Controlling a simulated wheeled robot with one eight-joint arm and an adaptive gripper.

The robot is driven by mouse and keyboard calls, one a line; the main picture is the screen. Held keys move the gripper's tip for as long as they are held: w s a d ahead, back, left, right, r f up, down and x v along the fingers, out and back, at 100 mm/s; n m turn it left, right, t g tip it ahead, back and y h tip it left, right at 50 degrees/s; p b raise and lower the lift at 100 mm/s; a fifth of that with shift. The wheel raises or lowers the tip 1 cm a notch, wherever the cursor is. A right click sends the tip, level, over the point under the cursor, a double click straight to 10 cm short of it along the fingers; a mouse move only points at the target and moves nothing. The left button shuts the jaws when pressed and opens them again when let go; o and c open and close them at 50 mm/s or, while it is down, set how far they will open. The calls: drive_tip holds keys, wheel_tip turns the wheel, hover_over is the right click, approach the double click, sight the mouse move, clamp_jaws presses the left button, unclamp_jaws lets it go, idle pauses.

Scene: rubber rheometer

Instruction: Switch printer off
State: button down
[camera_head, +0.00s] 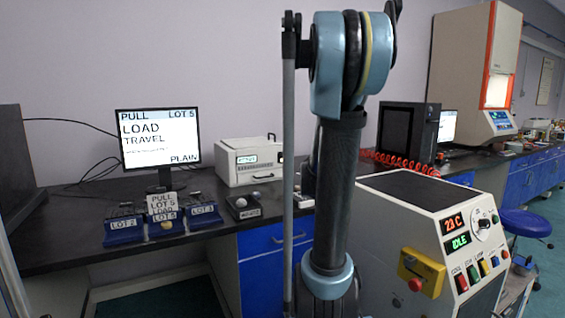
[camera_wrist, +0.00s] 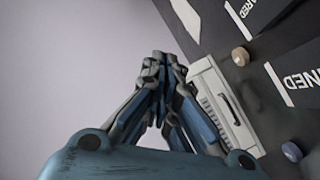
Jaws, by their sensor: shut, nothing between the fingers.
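A beige box-shaped device (camera_head: 251,160), which may be the printer, stands on the dark bench right of the monitor. Its front has a small lit green display and a small round knob or button; no power switch can be made out. In the wrist view a pale box with vents and a dark handle (camera_wrist: 226,104) lies right of my gripper (camera_wrist: 158,56); it may be the same device. My gripper's fingers are together and empty, apart from the box as far as I can tell. In the head view my arm stands upright in front, and the gripper is not clearly visible.
A monitor (camera_head: 159,139) reads PULL, LOT 5, LOAD TRAVEL. Blue labelled trays (camera_head: 124,228) stand before it. A white machine (camera_head: 420,232) showing 23 C and IDLE, with coloured buttons, stands front right. Tan (camera_wrist: 240,57) and blue (camera_wrist: 291,152) round pieces lie beyond the box.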

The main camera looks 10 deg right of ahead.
sight(280, 156)
drive_tip(key=w+r+n+t+y, duration=0.1)
drive_tip(key=w+r+n+t, duration=0.15)
drive_tip(key=w, duration=0.35)
drive_tip(key=shift+w+a+f+n+t+y, duration=0.2)
drive_tip(key=shift+w+a+f+n+y, duration=0.7)
drive_tip(key=shift+w+f+n+y, duration=0.8)
drive_tip(key=shift+w+a+f+n+t+y, duration=0.25)
drive_tip(key=shift+w+a+f+n+y, duration=0.75)
drive_tip(key=shift+n+y, duration=1.2)
drive_tip(key=shift+w+a+f+n+t+y, duration=0.2)
drive_tip(key=shift+w+a+f+n+y, duration=0.9)
drive_tip(key=shift+n, duration=1.55)
drive_tip(key=shift+w+d+f, duration=0.15)
drive_tip(key=shift+w+d, duration=0.1)
drive_tip(key=shift+w, duration=0.05)
drive_tip(key=x, duration=1.3)
drive_tip(key=shift+w+a, duration=0.3)
drive_tip(key=shift+w, duration=0.1)
